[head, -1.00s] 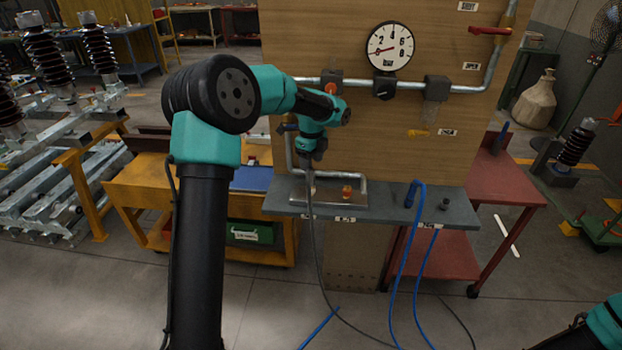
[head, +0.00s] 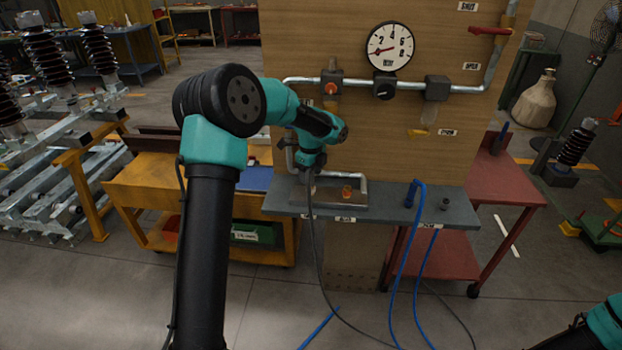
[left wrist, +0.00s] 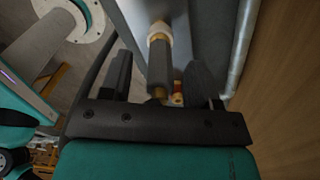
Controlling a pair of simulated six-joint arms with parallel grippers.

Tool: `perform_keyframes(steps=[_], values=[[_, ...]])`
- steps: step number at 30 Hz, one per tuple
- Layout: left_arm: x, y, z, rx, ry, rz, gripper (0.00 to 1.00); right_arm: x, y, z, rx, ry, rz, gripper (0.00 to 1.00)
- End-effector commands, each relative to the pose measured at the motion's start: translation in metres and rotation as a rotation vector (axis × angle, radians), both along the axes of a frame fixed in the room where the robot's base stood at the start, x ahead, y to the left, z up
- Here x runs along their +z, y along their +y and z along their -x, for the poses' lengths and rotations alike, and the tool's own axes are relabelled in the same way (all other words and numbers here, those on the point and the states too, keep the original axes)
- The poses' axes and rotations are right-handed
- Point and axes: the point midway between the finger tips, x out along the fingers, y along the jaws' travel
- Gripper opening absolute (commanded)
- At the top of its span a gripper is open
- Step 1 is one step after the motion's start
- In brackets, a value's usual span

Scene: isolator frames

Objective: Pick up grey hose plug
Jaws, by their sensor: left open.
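The grey hose plug (left wrist: 160,68) shows in the left wrist view as a dark grey cylinder with brass-coloured parts at its ends. It lies between the two fingers of my left gripper (left wrist: 162,82), which are open, with a visible gap at the sides. In the head view my left gripper (head: 307,180) points down at the left part of the grey shelf, and it largely hides the plug there. A dark grey hose (head: 316,245) hangs from that spot over the shelf's front edge. My right gripper is out of view.
The grey shelf (head: 385,213) carries a metal tray (head: 335,204), an orange fitting (head: 347,191), a blue hose (head: 402,250) and a small dark fitting (head: 445,204). The wooden panel (head: 300,35) with a gauge (head: 390,46) and pipes stands right behind. The shelf's middle right is clear.

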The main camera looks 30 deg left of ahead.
Motion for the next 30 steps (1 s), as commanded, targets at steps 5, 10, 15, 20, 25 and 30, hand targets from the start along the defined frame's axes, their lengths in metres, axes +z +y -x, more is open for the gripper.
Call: perform_keyframes(steps=[5,10,15,20,25,30], values=[[0.0003,0.0,0.0,0.0,0.0,0.0,0.54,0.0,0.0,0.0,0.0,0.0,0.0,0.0],[0.0003,0.0,0.0,0.0,0.0,0.0,0.38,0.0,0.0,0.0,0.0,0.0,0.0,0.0],[0.0003,-0.0001,0.0,0.0,0.0,0.0,0.21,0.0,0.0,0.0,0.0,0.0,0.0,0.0],[0.0003,-0.0001,0.0,0.0,0.0,0.0,0.06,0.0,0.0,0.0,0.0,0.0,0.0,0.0],[0.0005,0.0,-0.0001,0.0,0.0,0.0,0.03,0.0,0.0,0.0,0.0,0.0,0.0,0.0],[0.002,0.0,-0.0001,0.0,-0.001,0.0,0.03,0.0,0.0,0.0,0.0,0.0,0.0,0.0]])
